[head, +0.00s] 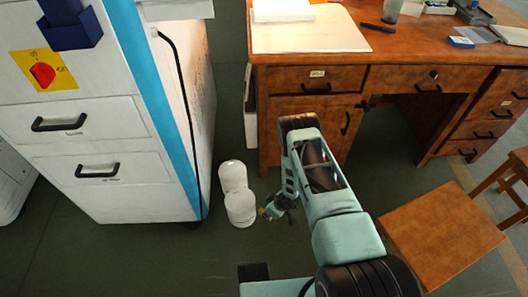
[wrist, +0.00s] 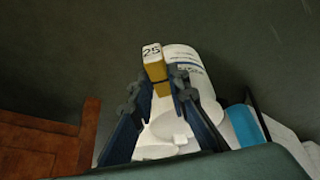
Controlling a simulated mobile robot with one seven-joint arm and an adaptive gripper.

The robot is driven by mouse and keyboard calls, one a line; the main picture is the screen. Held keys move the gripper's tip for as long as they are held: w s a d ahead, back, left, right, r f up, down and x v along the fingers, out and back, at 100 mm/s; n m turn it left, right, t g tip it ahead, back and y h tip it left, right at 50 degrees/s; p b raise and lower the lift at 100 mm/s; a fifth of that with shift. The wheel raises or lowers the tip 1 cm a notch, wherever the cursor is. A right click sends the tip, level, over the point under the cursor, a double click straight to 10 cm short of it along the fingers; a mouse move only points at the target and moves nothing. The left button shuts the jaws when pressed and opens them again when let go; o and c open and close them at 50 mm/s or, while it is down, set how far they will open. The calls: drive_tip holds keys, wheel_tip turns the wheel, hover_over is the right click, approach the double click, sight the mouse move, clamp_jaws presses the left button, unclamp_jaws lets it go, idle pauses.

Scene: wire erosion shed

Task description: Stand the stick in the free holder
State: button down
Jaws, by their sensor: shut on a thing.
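My gripper (head: 272,209) is low over the floor beside two white cylinders in the head view. In the wrist view its dark blue fingers (wrist: 160,88) are shut on a yellow stick (wrist: 154,70) with a pale end marked "25". The stick shows only as a small yellow spot (head: 263,211) in the head view. Its lower part is hidden in the wrist view. A dark blue holder (head: 75,36) is on the white cabinet's front, with a dark blue piece rising from it. I cannot make out a holder that is clearly free.
Two white cylinders (head: 240,209) stand on the floor between the white cabinet (head: 95,145) and the wooden desk (head: 308,106); one shows lettering in the wrist view (wrist: 185,58). A wooden stool (head: 440,232) is at the right.

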drive_tip(key=w+d+r+m+t+h, duration=0.1)
drive_tip(key=w+d+r+m, duration=0.1)
drive_tip(key=w+r, duration=0.5)
drive_tip(key=w+d+r+m, duration=0.2)
drive_tip(key=w+d+r, duration=0.15)
drive_tip(key=r, duration=0.65)
wheel_tip(320, 180, up, 17)
drive_tip(key=w+d+m+h, duration=0.1)
drive_tip(key=w+d+m, duration=0.1)
drive_tip(key=w+m, duration=0.1)
drive_tip(key=s+r+m+p, duration=0.1)
drive_tip(key=s+r+p, duration=0.4)
drive_tip(key=r+p, duration=0.6)
drive_tip(key=s+r+m+h+p, duration=0.1)
drive_tip(key=s+r+p, duration=0.5)
drive_tip(key=r, duration=1.5)
drive_tip(key=s+r+m+p, duration=0.1)
drive_tip(key=s+r+p, duration=0.5)
drive_tip(key=r+p, duration=1)
drive_tip(key=shift+d+r+t+p, duration=0.25)
drive_tip(key=shift+t+p, duration=0.15)
